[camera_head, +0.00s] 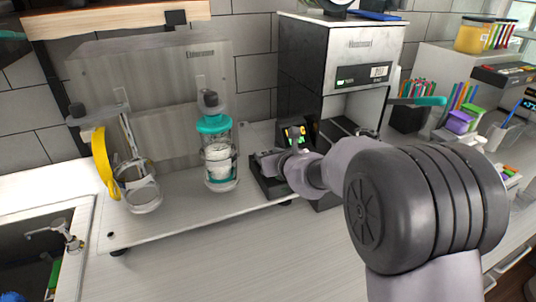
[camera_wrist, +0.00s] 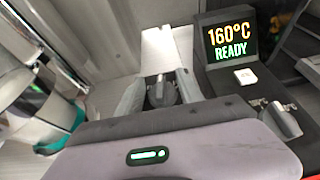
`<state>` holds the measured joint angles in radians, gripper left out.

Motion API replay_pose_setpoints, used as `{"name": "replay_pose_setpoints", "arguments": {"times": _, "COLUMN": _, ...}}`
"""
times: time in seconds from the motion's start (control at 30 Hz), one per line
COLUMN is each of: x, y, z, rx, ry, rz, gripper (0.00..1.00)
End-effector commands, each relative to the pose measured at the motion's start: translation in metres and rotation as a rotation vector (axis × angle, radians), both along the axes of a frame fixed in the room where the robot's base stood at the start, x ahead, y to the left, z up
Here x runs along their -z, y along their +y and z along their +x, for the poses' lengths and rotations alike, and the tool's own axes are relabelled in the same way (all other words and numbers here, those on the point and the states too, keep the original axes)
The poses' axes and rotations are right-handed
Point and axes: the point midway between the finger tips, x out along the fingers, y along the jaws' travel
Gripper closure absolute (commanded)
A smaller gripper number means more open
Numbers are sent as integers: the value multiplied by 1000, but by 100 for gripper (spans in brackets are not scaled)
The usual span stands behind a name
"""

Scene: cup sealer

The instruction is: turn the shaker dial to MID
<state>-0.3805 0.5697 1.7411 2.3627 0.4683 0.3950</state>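My gripper (camera_wrist: 160,92) is in the wrist view with its two pale fingers spread apart. A small dark grey knob (camera_wrist: 162,94), apparently the dial, stands between the fingers; I cannot tell whether either finger touches it. No dial marking or setting is readable. In the head view my gripper (camera_head: 268,161) is low beside the right end of the shaker's base, largely hidden by my wrist, and the dial cannot be made out. The shaker (camera_head: 150,75) is a grey metal panel on a pale base. A clear cup with a teal lid (camera_head: 215,124) is mounted on it.
A small display (camera_wrist: 229,39) reading 160°C READY stands right of my gripper, by the tall sealer machine (camera_head: 362,45). A yellow-handled holder (camera_head: 103,162) is on the left. The sink (camera_head: 35,245) is front left. The counter front (camera_head: 220,250) is clear.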

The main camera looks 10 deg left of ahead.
Motion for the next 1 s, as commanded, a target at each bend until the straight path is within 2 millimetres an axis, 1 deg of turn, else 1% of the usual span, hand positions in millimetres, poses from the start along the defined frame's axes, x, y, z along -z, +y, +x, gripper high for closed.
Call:
{"name": "replay_pose_setpoints", "arguments": {"times": 0.23, "x": -3, "y": 0, "z": 0, "rx": 0, "ry": -3, "rz": 2, "gripper": 57}}
{"name": "replay_pose_setpoints", "arguments": {"times": 0.37, "x": -10, "y": -7, "z": -8, "rx": 1, "ry": -4, "rz": 6, "gripper": 57}}
{"name": "replay_pose_setpoints", "arguments": {"times": 0.47, "x": -18, "y": -19, "z": -24, "rx": 1, "ry": -4, "rz": 4, "gripper": 57}}
{"name": "replay_pose_setpoints", "arguments": {"times": 0.57, "x": -30, "y": -34, "z": -44, "rx": 1, "ry": -4, "rz": 4, "gripper": 57}}
{"name": "replay_pose_setpoints", "arguments": {"times": 0.8, "x": -58, "y": -76, "z": -99, "rx": 2, "ry": -3, "rz": 3, "gripper": 57}}
{"name": "replay_pose_setpoints", "arguments": {"times": 0.9, "x": -65, "y": -88, "z": -115, "rx": 2, "ry": -3, "rz": 3, "gripper": 57}}
{"name": "replay_pose_setpoints", "arguments": {"times": 1.0, "x": -69, "y": -94, "z": -124, "rx": 1, "ry": -3, "rz": 3, "gripper": 57}}
